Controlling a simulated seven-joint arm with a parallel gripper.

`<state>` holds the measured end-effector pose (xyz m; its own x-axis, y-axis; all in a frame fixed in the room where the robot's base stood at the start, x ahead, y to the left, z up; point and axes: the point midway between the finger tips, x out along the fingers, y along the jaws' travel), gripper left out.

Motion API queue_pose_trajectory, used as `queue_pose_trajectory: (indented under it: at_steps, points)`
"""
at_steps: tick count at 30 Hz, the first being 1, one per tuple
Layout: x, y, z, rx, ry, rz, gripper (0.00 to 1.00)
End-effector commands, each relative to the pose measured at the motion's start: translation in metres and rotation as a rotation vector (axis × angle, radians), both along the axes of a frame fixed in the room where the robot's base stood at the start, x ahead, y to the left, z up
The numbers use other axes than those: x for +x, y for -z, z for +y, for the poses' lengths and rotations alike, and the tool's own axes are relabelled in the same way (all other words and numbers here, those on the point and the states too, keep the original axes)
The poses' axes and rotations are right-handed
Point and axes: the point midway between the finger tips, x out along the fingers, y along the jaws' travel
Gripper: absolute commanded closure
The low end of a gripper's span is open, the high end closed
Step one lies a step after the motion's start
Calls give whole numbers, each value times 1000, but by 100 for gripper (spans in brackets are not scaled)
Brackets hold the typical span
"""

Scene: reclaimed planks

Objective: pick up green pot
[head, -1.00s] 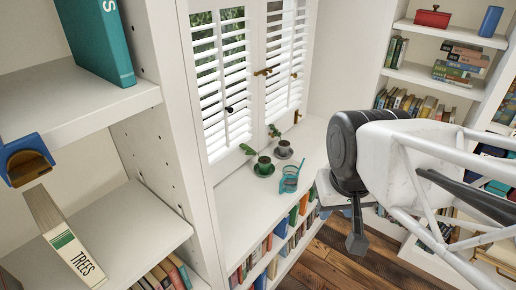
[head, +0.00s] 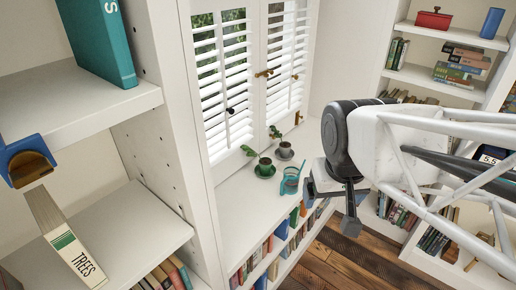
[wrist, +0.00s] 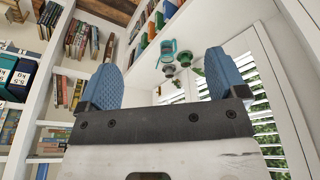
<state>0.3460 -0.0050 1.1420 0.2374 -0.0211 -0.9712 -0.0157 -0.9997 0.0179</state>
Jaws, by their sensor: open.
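The green pot (head: 265,168) stands upright on a green saucer on the white window ledge in the head view, with a leafy sprig behind it. A similar greyish pot (head: 285,150) stands just behind and right of it. My gripper (head: 330,203) is open and empty, to the right of the pots and apart from them. In the wrist view my gripper's two blue fingers (wrist: 162,65) are spread wide.
A teal watering can (head: 289,181) stands on the ledge between the green pot and my gripper. White shutters (head: 225,90) rise behind the pots. Bookshelves (head: 100,120) flank the ledge, and books (head: 262,250) fill shelves below it. The ledge's front left is clear.

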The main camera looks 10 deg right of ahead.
Motion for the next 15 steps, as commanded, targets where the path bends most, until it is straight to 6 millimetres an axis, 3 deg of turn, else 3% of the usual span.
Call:
queue_pose_trajectory:
  at_steps: [15]
  points:
    - [140, 8, 2, -46, -32, -34, 9]
